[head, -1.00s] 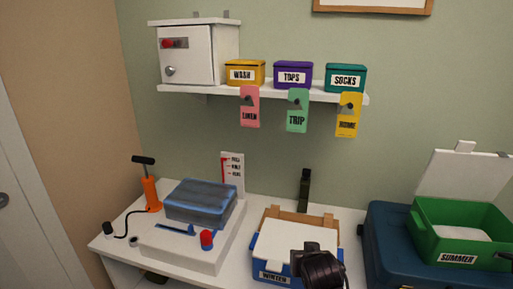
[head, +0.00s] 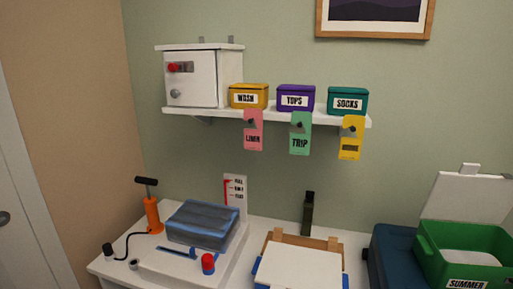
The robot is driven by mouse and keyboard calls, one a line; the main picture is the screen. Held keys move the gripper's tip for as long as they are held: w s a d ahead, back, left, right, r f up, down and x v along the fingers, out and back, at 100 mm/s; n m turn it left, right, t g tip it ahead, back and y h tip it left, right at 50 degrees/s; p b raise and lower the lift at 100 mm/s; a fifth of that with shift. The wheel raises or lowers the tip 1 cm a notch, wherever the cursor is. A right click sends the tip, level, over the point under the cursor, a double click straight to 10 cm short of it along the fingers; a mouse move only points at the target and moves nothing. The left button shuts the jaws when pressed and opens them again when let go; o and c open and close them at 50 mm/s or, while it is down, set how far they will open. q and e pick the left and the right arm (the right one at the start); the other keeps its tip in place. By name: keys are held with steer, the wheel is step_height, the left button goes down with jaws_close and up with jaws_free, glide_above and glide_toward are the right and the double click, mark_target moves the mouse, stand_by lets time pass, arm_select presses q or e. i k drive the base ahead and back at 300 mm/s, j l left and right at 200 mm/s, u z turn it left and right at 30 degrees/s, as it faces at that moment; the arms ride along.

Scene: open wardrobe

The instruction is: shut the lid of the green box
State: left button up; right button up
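The box is open and something pale lies inside. Neither of my grippers shows in the head view.
A shelf (head: 215,113) hangs above.

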mark_target(466, 195)
steer(key=z, duration=1.45)
steer(key=i+z, duration=0.15)
steer(key=z, duration=0.2)
steer(key=i+j+z, duration=0.1)
steer(key=z, duration=0.25)
steer(key=i, duration=0.1)
